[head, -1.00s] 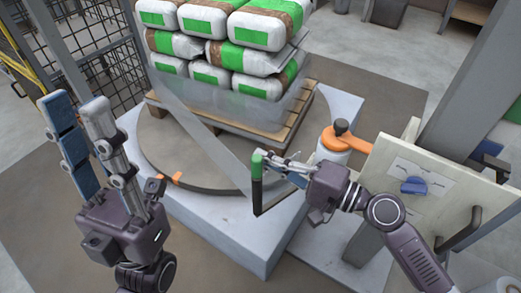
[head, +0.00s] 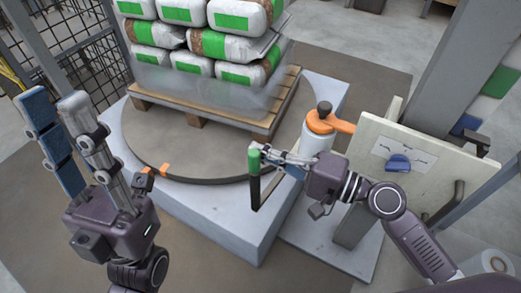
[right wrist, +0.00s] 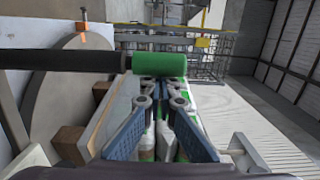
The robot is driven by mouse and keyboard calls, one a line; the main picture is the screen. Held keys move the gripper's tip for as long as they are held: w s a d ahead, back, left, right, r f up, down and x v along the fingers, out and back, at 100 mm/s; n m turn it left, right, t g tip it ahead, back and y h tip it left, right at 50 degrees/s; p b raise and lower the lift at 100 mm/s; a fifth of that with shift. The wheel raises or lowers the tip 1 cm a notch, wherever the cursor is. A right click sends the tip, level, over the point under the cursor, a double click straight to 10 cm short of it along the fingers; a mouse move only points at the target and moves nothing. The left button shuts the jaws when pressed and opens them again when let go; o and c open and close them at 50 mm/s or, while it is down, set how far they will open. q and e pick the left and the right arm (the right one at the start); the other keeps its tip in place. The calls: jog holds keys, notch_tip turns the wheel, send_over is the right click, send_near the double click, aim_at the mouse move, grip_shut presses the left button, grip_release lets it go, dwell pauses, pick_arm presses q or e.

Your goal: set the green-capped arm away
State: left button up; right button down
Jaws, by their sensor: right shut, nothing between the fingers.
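The green-capped arm is a thin black bar (head: 255,187) with a green end cap (head: 254,159), standing at the front of the turntable in the head view. In the right wrist view its green cap (right wrist: 158,66) and black bar (right wrist: 60,61) lie across the picture, just beyond my fingertips. My right gripper (head: 266,157) is shut and empty, with its tips at the green cap; the right wrist view shows its tips (right wrist: 160,80) together. Whether they touch the cap is unclear. My left gripper (head: 50,98) is open and empty, its fingers apart, left of the turntable.
A pallet (head: 215,108) of green-and-white sacks (head: 218,45) stands on the round turntable (head: 150,153). A white cylinder (head: 316,140) with an orange arm (head: 338,125) stands right of it. A panel with a blue knob (head: 398,163) and a grey post are further right. A mesh fence (head: 95,45) is at left.

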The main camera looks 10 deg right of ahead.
jog(key=v, duration=0.7)
jog(key=shift+d, duration=0.2)
jog(key=shift+s+f, duration=0.1)
jog(key=shift+s, duration=0.05)
dwell(0.4)
